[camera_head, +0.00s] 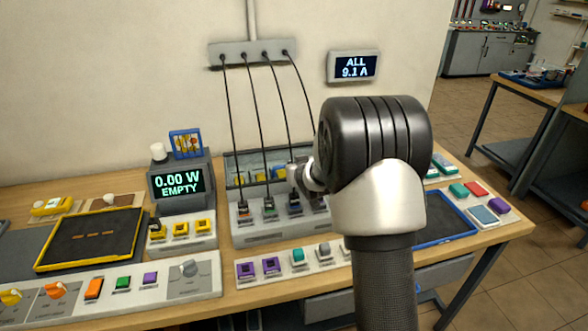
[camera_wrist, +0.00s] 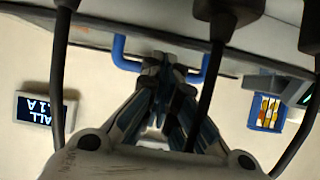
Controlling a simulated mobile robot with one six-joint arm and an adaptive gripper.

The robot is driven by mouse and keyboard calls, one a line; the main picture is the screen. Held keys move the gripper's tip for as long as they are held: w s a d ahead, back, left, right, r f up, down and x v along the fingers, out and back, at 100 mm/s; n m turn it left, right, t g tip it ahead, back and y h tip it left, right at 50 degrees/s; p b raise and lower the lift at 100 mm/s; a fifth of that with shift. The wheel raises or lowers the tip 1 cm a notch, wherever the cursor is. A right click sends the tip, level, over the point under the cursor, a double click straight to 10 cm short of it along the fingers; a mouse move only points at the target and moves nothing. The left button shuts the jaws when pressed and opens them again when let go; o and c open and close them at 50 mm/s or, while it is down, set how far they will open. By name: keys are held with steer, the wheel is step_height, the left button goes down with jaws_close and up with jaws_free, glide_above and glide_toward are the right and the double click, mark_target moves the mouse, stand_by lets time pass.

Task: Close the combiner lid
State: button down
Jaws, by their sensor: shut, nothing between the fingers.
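The combiner (camera_head: 285,232) is a grey box on the bench with several black cables plugged into its front row. Its lid (camera_head: 238,160) stands raised at the back, partly hidden by the cables and my arm. In the wrist view a grey panel, seemingly the lid (camera_wrist: 110,36), crosses the top, with a blue handle (camera_wrist: 119,52) on its edge. My gripper (camera_wrist: 170,66) is shut and empty, its fingertips overlapping the middle of the handle; I cannot tell whether they touch it. In the head view my arm hides most of the gripper.
Cables (camera_head: 230,130) hang from a wall strip (camera_head: 252,52) around my gripper. A wall display (camera_head: 354,66) reads ALL 9.1 A. A meter (camera_head: 180,184) stands left of the combiner, and a switch panel (camera_head: 292,262) lies in front. A blue-edged tray (camera_head: 470,236) is at right.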

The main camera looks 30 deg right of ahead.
steer(key=v, duration=1.2)
steer(key=s+a+r+g+y, duration=0.1)
steer(key=s+a, duration=0.4)
steer(key=s, duration=0.6)
steer(key=s+a+r+n+g, duration=0.1)
steer(key=s+a+g, duration=0.3)
steer(key=s, duration=0.7)
steer(key=s+a+r+n+g+y, duration=0.1)
steer(key=s+a+r+g, duration=0.1)
steer(key=s+a, duration=0.6)
steer(key=s, duration=0.4)
steer(key=shift+r+y, duration=0.3)
steer(key=shift+w+a, duration=0.1)
